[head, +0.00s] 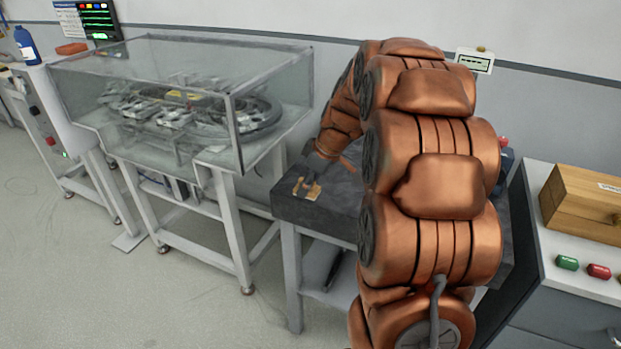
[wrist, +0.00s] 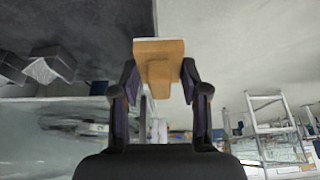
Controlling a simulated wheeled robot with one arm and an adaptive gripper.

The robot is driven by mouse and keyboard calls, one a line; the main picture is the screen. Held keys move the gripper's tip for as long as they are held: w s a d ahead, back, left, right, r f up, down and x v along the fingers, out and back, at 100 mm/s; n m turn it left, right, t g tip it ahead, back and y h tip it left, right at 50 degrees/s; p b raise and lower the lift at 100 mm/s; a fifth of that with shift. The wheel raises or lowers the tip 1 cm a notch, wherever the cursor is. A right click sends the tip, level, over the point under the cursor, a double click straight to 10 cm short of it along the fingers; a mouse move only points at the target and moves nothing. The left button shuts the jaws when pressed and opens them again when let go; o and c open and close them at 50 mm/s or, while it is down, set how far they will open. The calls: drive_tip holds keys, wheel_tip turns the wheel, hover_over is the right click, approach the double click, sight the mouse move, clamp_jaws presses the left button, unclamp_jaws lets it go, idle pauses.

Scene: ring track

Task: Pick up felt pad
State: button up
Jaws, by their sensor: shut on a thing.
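The felt pad (wrist: 160,48) appears as a tan block with a narrower stem and a pale strip along its far edge. In the wrist view my gripper (wrist: 160,76) has a finger on each side of the stem and is shut on it. In the head view the tan pad (head: 303,189) shows at the left end of the dark grey table (head: 287,207), with my gripper (head: 312,183) at it. I cannot tell whether the pad touches the tabletop. My arm hides much of the table.
A glass-cased machine (head: 185,115) on a white frame stands to the left, close to the dark table. A white bench (head: 575,255) at the right holds a wooden box (head: 585,205) and small green and red items. Open floor (head: 110,270) lies at the front left.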

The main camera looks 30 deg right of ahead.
drive_tip(key=s+a+b, duration=0.1)
drive_tip(key=s+a, duration=0.5)
drive_tip(key=s, duration=0.1)
drive_tip(key=shift+a+r+b, duration=0.15)
drive_tip(key=shift+r+b, duration=0.15)
drive_tip(key=shift+r, duration=0.1)
drive_tip(key=shift+s, duration=0.1)
